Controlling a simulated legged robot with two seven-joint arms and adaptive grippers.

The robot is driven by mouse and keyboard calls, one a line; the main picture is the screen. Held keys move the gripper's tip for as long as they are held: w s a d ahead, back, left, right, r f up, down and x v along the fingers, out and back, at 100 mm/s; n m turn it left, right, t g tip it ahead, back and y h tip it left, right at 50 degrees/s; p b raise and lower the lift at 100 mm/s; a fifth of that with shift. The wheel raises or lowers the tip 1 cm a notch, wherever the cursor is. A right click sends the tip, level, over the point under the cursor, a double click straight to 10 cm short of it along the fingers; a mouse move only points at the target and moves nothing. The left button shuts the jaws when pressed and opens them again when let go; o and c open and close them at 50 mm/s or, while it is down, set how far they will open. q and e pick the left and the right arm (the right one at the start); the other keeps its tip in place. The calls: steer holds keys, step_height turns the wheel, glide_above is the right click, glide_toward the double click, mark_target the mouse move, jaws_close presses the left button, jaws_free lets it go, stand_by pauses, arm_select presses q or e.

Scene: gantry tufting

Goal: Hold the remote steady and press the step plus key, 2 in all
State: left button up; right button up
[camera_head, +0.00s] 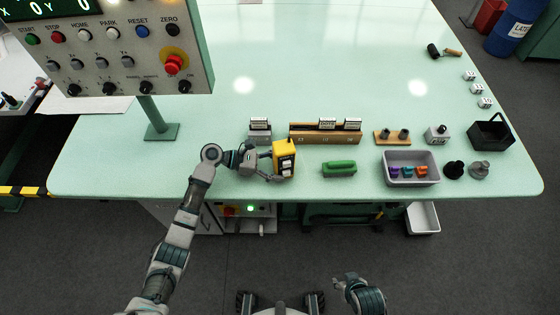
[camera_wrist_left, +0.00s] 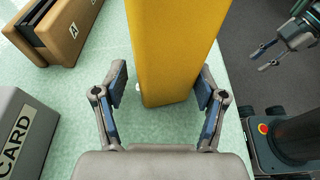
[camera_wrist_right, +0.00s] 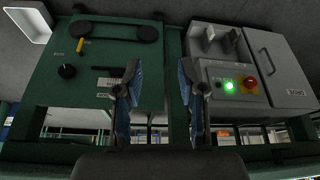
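The yellow remote (camera_head: 284,158) stands upright near the table's front edge, with a dark key panel facing front; its key labels are too small to read. My left gripper (camera_head: 272,171) is at its left side. In the left wrist view the remote (camera_wrist_left: 175,50) is between the fingers of my left gripper (camera_wrist_left: 162,88). A gap shows at the left finger; contact at the right finger is unclear. My right gripper (camera_head: 346,282) is empty and open, low in front of the table. It also shows open in the right wrist view (camera_wrist_right: 160,80).
A control panel (camera_head: 105,55) stands at the left. Card holders (camera_head: 325,136) are behind the remote. A green object (camera_head: 339,169) lies to its right, then a grey bin (camera_head: 411,181) with coloured pieces. Under the table are control boxes (camera_wrist_right: 225,85). The back middle is clear.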

arm_select(q)
steer(key=c, duration=0.6)
steer(key=shift+a, duration=0.1)
steer(key=shift+c, duration=0.4)
arm_select(e)
steer(key=shift+w+a, duration=0.1)
arm_select(q)
steer(key=shift+a, duration=0.1)
arm_select(e)
jaws_close()
